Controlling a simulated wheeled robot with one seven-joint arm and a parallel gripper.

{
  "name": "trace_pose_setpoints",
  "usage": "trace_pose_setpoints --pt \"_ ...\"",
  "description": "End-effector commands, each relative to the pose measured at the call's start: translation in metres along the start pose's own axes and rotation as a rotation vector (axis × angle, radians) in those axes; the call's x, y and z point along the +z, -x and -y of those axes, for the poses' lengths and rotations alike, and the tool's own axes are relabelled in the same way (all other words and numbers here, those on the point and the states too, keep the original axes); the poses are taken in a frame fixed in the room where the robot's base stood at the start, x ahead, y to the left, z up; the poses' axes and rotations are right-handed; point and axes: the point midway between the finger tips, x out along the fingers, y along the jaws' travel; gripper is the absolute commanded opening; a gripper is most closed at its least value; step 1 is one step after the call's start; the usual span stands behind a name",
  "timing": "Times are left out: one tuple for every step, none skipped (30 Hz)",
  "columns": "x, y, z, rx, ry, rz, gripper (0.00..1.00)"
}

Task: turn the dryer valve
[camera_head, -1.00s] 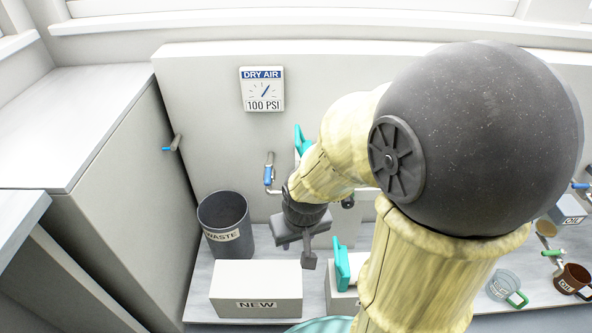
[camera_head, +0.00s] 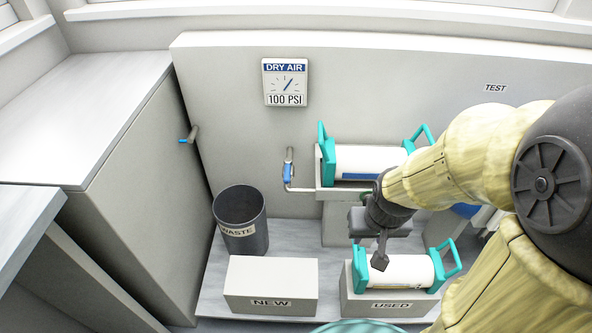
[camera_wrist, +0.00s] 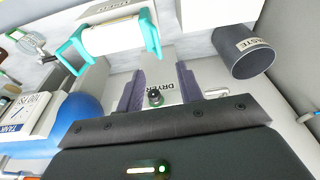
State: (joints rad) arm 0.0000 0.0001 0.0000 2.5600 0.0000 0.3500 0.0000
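In the wrist view, a DRYER label (camera_wrist: 182,88) shows on a pale surface beyond my gripper (camera_wrist: 160,82). A small dark round fitting (camera_wrist: 155,97) is in front of the label, between the two fingers in the picture. It may be the dryer valve, but I cannot tell for certain. The fingers are apart with pale surface showing between them, so my gripper is open and holds nothing. I cannot tell its distance to the fitting. In the head view my gripper (camera_head: 380,255) points down in front of the USED box, and no DRYER label shows there.
A teal-ended white cylinder (camera_head: 368,160) lies in the upper tray; another (camera_head: 400,270) lies on the USED box (camera_head: 385,305). A NEW box (camera_head: 270,285), WASTE bin (camera_head: 241,220) and blue-handled valve (camera_head: 287,172) stand left. A blue tank (camera_wrist: 75,120) is left in the wrist view.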

Motion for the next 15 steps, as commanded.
trace_pose_setpoints --pt "0.0 0.0 0.0 0.0 0.0 0.0 0.36" --pt "0.0 0.0 0.0 0.0 0.0 0.0 0.36" --pt "0.0 0.0 0.0 0.0 0.0 0.0 0.36" --pt "0.0 0.0 0.0 0.0 0.0 0.0 0.36" --pt "0.0 0.0 0.0 0.0 0.0 0.0 0.38" --pt "0.0 0.0 0.0 0.0 0.0 -0.001 0.4" --pt "-0.001 -0.001 0.001 -0.001 0.001 -0.002 0.4" --pt "-0.001 -0.002 0.001 -0.002 0.002 -0.006 0.4" --pt "-0.003 -0.004 0.003 -0.004 0.003 -0.013 0.4" --pt "-0.005 -0.006 0.005 -0.007 0.005 -0.021 0.4" --pt "-0.008 -0.009 0.007 -0.011 0.007 -0.033 0.4" --pt "-0.013 -0.014 0.014 -0.018 0.011 -0.052 0.4" --pt "-0.017 -0.019 0.018 -0.023 0.015 -0.07 0.4" --pt "-0.022 -0.024 0.023 -0.03 0.019 -0.091 0.4" --pt "-0.029 -0.031 0.03 -0.039 0.023 -0.123 0.4"
